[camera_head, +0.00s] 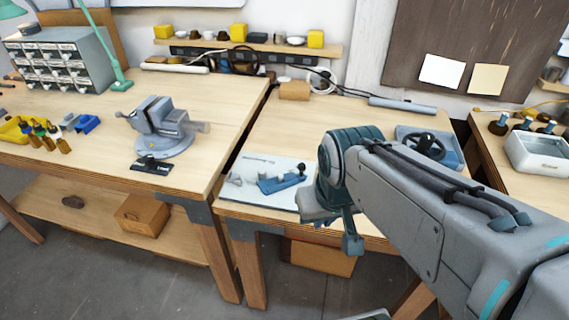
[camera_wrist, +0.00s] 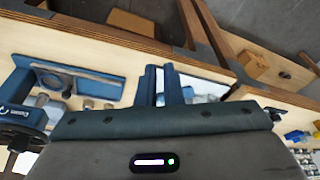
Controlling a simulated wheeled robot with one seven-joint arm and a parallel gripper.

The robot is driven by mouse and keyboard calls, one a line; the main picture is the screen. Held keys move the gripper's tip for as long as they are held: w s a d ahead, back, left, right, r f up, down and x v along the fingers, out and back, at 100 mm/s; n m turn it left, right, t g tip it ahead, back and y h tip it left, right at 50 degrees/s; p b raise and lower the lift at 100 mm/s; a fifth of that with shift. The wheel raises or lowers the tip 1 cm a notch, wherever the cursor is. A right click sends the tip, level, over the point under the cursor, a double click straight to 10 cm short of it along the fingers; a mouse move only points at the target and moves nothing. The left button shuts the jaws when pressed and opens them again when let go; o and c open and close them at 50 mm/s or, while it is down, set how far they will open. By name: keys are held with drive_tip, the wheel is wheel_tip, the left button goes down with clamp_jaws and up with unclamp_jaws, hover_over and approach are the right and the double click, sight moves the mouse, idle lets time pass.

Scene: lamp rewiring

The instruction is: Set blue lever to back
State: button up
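A blue fixture (camera_head: 280,183) with a short upright piece topped by a dark knob (camera_head: 301,169) at its right end lies on a pale board (camera_head: 245,184). The board is near the front left of the right-hand workbench. I take the fixture for the blue lever's mount; it is too small to read the lever's exact setting. My gripper hangs to the right of it, near the bench's front edge, apart from it. In the wrist view my gripper (camera_wrist: 160,82) shows two blue fingers with an empty gap between them. The pale board (camera_wrist: 202,88) shows behind the fingers there; the lever is not clearly visible.
A blue tray (camera_head: 452,158) and dark handwheel (camera_head: 427,147) stand beyond my arm. A grey vise (camera_head: 160,128) sits on the left workbench (camera_head: 225,110). A small cardboard box (camera_head: 294,90) is at the back. The bench between board and box is largely clear.

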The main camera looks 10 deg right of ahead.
drive_tip(key=o, duration=0.5)
drive_tip(key=shift+f, duration=0.3)
drive_tip(key=shift+o, duration=1)
drive_tip(key=a+f+m+g+y+b, duration=0.2)
drive_tip(key=a+f+m+y+b, duration=0.1)
drive_tip(key=f+m, duration=0.4)
drive_tip(key=shift+f+g+y+b, duration=0.2)
drive_tip(key=shift+g+y+b, duration=0.1)
drive_tip(key=shift+y+b, duration=0.65)
drive_tip(key=m+t+y+b, duration=0.75)
drive_tip(key=m+t, duration=0.65)
drive_tip(key=m, duration=0.8)
approach(305, 169)
drive_tip(key=s+h, duration=0.1)
drive_tip(key=s+h+b, duration=0.1)
drive_tip(key=shift+s+d+r+b, duration=0.1)
drive_tip(key=shift+s+r+b, duration=0.2)
drive_tip(key=shift+s, duration=0.05)
drive_tip(key=shift+w+d+t, duration=0.1)
drive_tip(key=shift+w+t, duration=0.1)
drive_tip(key=shift+t, duration=0.1)
drive_tip(key=x, duration=1.3)
drive_tip(key=shift+w+f+p, duration=0.1)
drive_tip(key=shift+w+p, duration=0.2)
drive_tip(key=shift+p, duration=0.05)
